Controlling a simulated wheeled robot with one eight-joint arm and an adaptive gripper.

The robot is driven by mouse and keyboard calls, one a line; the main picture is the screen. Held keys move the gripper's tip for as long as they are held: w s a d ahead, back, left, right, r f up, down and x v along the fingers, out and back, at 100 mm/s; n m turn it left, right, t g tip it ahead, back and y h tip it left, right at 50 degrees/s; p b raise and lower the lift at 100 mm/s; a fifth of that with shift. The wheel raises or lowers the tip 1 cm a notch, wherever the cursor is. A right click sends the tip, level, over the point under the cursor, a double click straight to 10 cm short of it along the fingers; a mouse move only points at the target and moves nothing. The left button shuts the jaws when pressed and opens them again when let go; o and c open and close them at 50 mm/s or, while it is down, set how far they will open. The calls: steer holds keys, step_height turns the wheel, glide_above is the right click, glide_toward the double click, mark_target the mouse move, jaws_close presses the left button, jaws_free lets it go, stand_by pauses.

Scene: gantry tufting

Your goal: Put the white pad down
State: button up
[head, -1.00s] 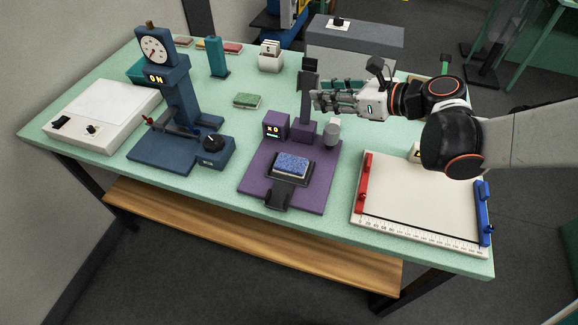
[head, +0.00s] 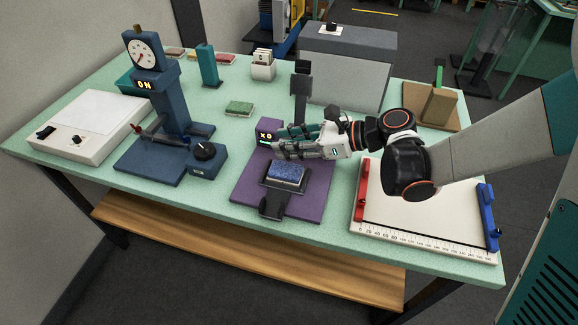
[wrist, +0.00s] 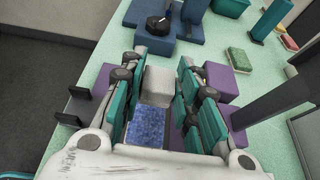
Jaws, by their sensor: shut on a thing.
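The white pad (wrist: 158,87) shows in the wrist view as a pale block between the fingers of my gripper (wrist: 160,62), which is shut on it. In the head view my gripper (head: 282,142) points left, over the back part of the purple device (head: 312,205), and its fingers hide the pad. A blue speckled pad (head: 287,173) sits in the device's black holder, just in front of and below the fingers. The blue pad also shows in the wrist view (wrist: 147,126), beneath the held pad.
The purple device's dark post (head: 300,90) stands close behind my fingers. A dark blue gauge machine (head: 172,105) and a white box (head: 90,125) stand left. A white ruled board (head: 420,215) lies right. A green pad (head: 239,108) lies on open table.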

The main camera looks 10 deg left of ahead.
mark_target(289, 171)
steer(key=shift+f+b, duration=1)
steer(key=shift+f, duration=2.25)
steer(key=shift+f, duration=0.1)
steer(key=o, duration=0.9)
steer(key=shift+c, duration=0.2)
steer(key=shift+r, duration=0.2)
steer(key=p+v, duration=0.3)
steer(key=v, duration=0.9)
